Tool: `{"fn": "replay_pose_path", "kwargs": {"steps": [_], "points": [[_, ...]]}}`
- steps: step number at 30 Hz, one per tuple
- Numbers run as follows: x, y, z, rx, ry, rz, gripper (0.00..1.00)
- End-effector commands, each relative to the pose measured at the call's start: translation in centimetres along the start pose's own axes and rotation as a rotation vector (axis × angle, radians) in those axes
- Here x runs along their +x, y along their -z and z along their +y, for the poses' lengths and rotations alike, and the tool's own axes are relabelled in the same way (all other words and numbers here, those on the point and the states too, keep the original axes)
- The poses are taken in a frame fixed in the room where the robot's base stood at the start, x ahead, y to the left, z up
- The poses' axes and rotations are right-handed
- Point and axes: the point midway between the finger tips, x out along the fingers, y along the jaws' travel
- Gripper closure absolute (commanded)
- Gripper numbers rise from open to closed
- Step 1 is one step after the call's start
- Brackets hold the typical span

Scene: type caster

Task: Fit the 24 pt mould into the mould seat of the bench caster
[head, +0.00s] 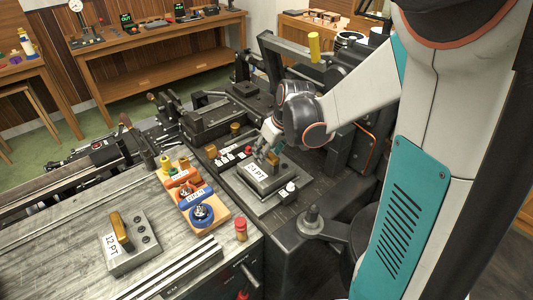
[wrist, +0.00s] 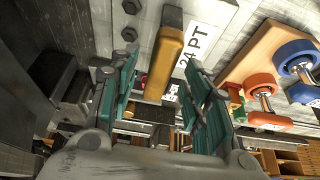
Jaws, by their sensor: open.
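The 24 pt mould (head: 257,180) is a grey block with a white label and a brass handle, lying on the flat plate of the bench caster (head: 283,203). In the wrist view its label (wrist: 197,48) reads "24 PT", and its brass handle (wrist: 165,55) stands between the teal fingers. My gripper (head: 268,153) is over the mould; in the wrist view my gripper (wrist: 162,68) is open, with a gap visible beside the handle. The mould hides the seat beneath it, so I cannot tell whether it is fully seated.
A second mould (head: 134,257) labelled "12 PT" lies on the bench to the left. A wooden tray (head: 210,222) with orange and blue parts stands between it and the caster. A small red and brass piece (head: 241,230) stands near the bench edge. A dark lever (head: 312,222) stands at the front.

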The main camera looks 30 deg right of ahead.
Motion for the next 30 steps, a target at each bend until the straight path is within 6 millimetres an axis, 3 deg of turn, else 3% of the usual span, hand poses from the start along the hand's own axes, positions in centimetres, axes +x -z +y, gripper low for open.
{"fn": "replay_pose_path", "kwargs": {"steps": [9, 15, 21, 30], "points": [[-5.6, -0.1, 0.0, 0.001, 0.000, 0.000, 0.56], [-8.1, 0.0, 0.0, 0.001, 0.000, 0.000, 0.56], [-9.2, -0.1, -0.1, 0.000, 0.000, 0.000, 0.56], [-9.2, -0.2, -0.1, -0.001, 0.000, 0.000, 0.56]]}}
